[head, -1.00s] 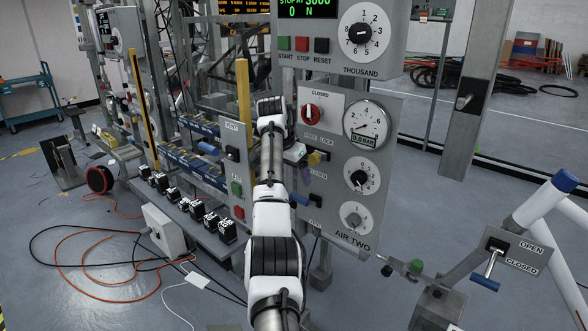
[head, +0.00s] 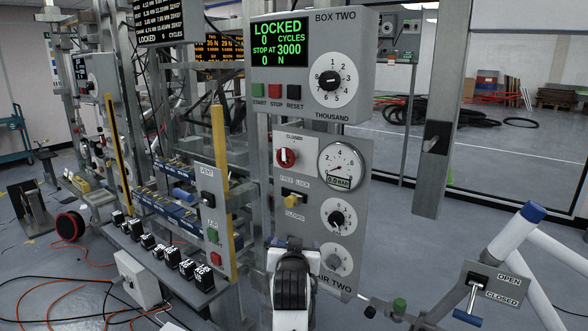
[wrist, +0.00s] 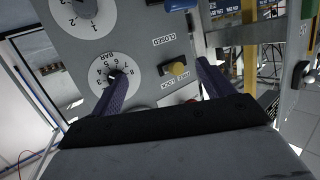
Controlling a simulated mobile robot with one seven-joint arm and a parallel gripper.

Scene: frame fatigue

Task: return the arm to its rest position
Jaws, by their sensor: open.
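My arm (head: 292,285) shows at the bottom middle of the head view, in front of the lower part of the AIR TWO panel (head: 290,222). My gripper fingers cannot be clearly made out there. In the wrist view my gripper (wrist: 160,85) is open and empty, its two purple fingers spread wide. The panel face (wrist: 135,45) fills the space beyond them. I cannot tell the exact distance from fingers to panel.
BOX TWO (head: 314,65) reads LOCKED above the panel. A yellow post (head: 220,150) and the VENT panel (head: 214,210) stand left of the arm. A blue-handled OPEN/CLOSED valve (head: 470,300) is at lower right. Open floor (head: 420,235) lies between.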

